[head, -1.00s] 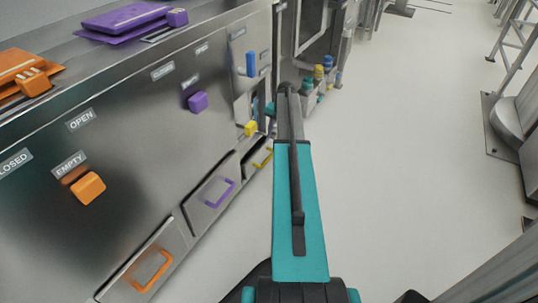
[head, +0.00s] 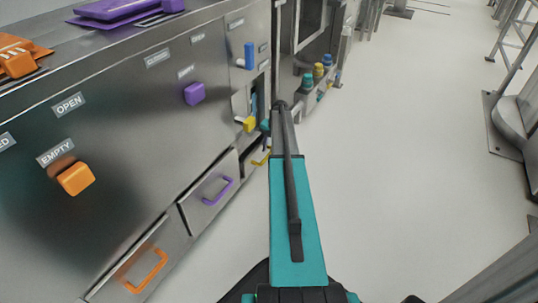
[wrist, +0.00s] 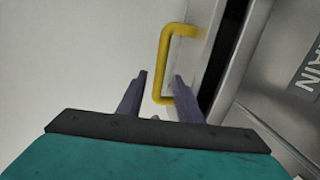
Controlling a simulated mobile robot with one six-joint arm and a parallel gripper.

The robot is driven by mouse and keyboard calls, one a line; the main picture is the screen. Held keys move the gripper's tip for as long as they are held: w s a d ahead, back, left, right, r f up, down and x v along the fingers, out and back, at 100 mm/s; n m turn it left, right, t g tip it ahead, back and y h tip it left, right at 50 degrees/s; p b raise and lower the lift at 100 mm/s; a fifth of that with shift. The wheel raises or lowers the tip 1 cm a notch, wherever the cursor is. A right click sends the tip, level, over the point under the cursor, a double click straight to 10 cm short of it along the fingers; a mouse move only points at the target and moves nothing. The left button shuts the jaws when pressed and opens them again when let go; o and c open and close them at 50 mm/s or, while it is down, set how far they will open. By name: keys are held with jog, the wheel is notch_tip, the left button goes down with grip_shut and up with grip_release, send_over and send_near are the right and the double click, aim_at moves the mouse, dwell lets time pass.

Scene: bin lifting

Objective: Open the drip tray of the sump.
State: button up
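The drip tray's yellow handle (wrist: 163,65) shows in the wrist view, on a pale tray front (wrist: 205,45) with a dark gap beside it. My gripper (wrist: 158,85) is open, its two dark fingers apart. The handle's long bar shows between the fingers in the picture; whether they touch it I cannot tell. In the head view the yellow handle (head: 261,158) sits low on the cabinet, partly hidden by my arm. My gripper's fingers cannot be made out there.
Trays with a purple handle (head: 217,189) and an orange handle (head: 146,271) sit along the cabinet's lower edge. Orange (head: 76,179), purple (head: 194,94) and yellow (head: 249,124) knobs stick out above. The floor (head: 420,170) to the right is clear.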

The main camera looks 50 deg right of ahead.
jog(key=shift+w+f, duration=0.2)
jog(key=shift+f, duration=0.7)
grip_shut()
jog(key=shift+s+a+r, duration=0.1)
jog(key=shift+s, duration=0.05)
